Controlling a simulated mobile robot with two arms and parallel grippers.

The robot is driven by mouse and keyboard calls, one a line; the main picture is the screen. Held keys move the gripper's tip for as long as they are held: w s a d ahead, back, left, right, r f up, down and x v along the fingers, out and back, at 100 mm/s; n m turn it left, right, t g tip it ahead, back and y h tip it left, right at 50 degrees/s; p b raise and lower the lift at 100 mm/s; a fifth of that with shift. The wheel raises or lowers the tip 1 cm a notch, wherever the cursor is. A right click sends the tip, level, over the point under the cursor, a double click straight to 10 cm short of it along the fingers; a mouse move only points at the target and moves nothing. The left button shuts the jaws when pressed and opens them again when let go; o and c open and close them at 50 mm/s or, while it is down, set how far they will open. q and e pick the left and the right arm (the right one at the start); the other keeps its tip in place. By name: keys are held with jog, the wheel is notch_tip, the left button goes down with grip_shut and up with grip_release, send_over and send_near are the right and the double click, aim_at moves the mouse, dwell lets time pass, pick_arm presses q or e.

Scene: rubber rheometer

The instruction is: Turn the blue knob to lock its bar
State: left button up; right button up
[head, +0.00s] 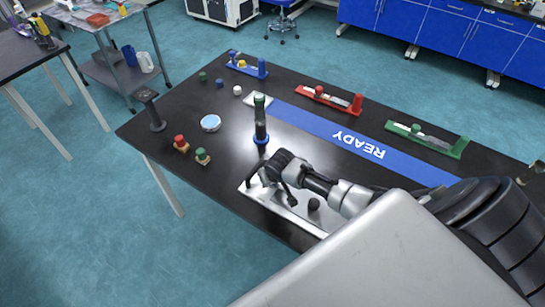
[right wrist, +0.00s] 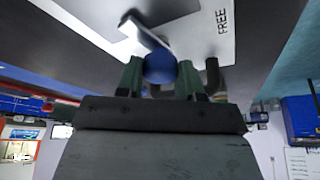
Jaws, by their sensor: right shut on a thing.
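The blue knob (right wrist: 160,67) is a round ball, seen in the right wrist view between the two green-grey fingers of my right gripper (right wrist: 159,78). The gripper is shut on it. A grey bar (right wrist: 146,34) runs from the knob toward the top left, over a pale plate marked "FREE" (right wrist: 205,35). In the head view my right gripper (head: 268,172) reaches down over the far left part of the silver plate (head: 290,221). The knob is hidden there behind the gripper. My left gripper is in neither view.
A blue "READY" strip (head: 350,140), red fixture (head: 330,99) and green fixture (head: 428,139) lie behind. The table's front-left edge is near.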

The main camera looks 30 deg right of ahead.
jog(key=shift+r+m+h+p, duration=0.1)
jog(key=shift+m+h+p, duration=0.4)
jog(key=shift+m, duration=0.6)
jog(key=o, duration=0.9)
jog(key=shift+o, duration=0.2)
jog(key=v, duration=1)
jog(key=shift+r, duration=0.4)
